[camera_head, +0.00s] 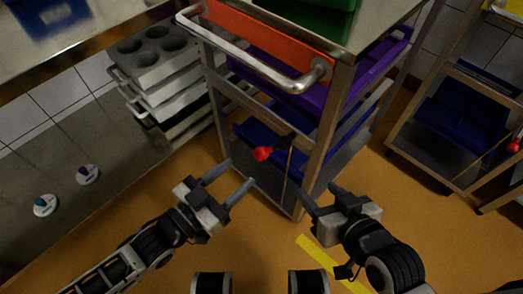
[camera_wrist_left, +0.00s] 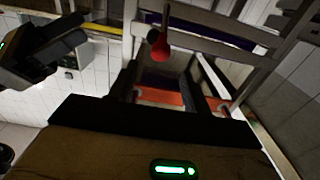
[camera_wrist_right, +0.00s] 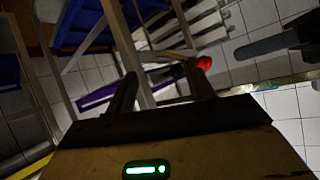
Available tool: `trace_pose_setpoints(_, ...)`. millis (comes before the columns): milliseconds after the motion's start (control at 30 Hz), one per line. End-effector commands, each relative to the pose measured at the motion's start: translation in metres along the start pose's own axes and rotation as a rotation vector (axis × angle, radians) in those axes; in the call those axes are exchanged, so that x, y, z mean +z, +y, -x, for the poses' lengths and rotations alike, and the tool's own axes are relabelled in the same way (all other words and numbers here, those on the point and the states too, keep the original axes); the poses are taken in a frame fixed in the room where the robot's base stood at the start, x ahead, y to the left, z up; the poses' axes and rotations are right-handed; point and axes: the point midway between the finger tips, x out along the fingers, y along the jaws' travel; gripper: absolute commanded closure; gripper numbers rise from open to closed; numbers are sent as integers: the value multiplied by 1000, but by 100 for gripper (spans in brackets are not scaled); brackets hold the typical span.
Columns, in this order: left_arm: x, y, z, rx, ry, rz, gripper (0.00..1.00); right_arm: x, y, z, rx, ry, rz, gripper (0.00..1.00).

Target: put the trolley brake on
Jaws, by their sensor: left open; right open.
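The trolley (camera_head: 318,150) stands ahead of me, a metal frame with a silver push handle (camera_head: 262,80) at its top. The brake lever with a red knob (camera_head: 262,153) sticks out low on its near side. The knob also shows in the left wrist view (camera_wrist_left: 161,46) and the right wrist view (camera_wrist_right: 203,63). My left gripper (camera_head: 236,176) is open and empty, just left of and below the knob in the head view, apart from it. My right gripper (camera_head: 318,194) is open and empty, right of the knob by the trolley's near post.
A second trolley (camera_head: 455,130) with another red knob (camera_head: 514,147) stands at the right. A stack of grey moulds (camera_head: 152,58) is at the left. Two small round items (camera_head: 88,174) lie on the grey surface. The orange floor has a yellow line (camera_head: 318,252).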

Motion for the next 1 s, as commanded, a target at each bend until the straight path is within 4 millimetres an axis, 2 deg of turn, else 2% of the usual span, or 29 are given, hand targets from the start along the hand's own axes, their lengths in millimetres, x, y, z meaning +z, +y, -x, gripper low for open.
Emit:
trace_pose_setpoints(33,-1,0,-13,1,7,-1,51,3,0,-2,-2,-4,0,46)
trace_pose_setpoints(200,0,0,-48,1,4,0,51,11,0,-8,-8,-19,-2,46)
trace_pose_setpoints(400,0,0,-76,1,1,1,51,17,-1,-13,-14,-37,-4,46)
trace_pose_setpoints(600,0,0,-86,2,0,1,51,16,-1,-15,-16,-36,-2,46)
trace_pose_setpoints(833,0,0,-87,1,0,1,51,15,0,-16,-17,-34,0,46)
trace_pose_setpoints(867,0,0,-87,1,0,1,54,15,0,-16,-17,-34,-1,46)
trace_pose_setpoints(1000,0,0,-86,1,0,1,93,16,0,-16,-17,-34,-1,46)
